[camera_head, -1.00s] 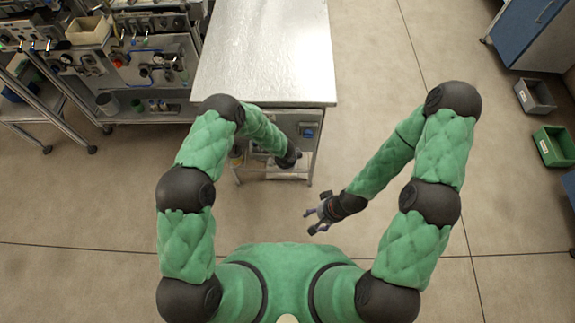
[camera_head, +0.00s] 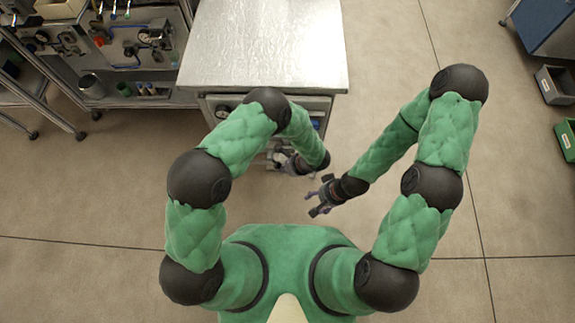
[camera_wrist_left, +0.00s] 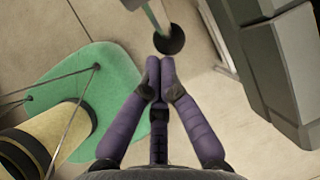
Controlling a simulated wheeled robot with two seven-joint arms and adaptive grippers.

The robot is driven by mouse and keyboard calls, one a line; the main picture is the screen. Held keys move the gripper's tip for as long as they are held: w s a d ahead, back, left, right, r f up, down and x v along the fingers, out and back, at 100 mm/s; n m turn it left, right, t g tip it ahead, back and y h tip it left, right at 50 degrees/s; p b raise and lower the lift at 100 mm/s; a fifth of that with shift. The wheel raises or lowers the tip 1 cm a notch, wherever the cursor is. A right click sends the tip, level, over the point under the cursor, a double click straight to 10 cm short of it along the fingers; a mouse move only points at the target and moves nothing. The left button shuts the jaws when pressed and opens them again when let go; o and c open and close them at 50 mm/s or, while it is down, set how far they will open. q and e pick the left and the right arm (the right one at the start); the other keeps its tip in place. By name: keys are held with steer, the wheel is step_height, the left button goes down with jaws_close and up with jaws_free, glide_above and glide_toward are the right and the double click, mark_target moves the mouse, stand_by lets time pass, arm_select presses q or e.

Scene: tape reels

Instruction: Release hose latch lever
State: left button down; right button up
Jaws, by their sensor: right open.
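The bench (camera_head: 265,45) stands ahead with a metal top; its front is partly hidden by my left arm. My left gripper (camera_head: 285,163) is low in front of the bench, with its fingers pointing left. In the left wrist view its purple fingertips (camera_wrist_left: 160,68) are together, with nothing visible between them. Just beyond them is a black round knob-like end (camera_wrist_left: 169,40) on a pale rod. I cannot tell whether the tips touch it, or whether it is the latch lever. No hose is clearly visible. My right gripper (camera_head: 316,196) is open and empty, below and right of the left one.
A grey blocky structure (camera_wrist_left: 290,65) fills the right of the left wrist view, close to the fingers. A equipment rack (camera_head: 140,60) stands left of the bench. A grey bin (camera_head: 556,85) and a green bin (camera_head: 568,138) lie far right. The floor between is clear.

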arm_select(q)
steer(key=shift+a+f+b, duration=0.65)
steer(key=shift+a+b, duration=0.15)
steer(key=shift+b, duration=0.15)
arm_select(e)
steer(key=shift+f, duration=1.2)
arm_select(q)
steer(key=shift+a, duration=0.1)
arm_select(e)
steer(key=shift+f, duration=0.1)
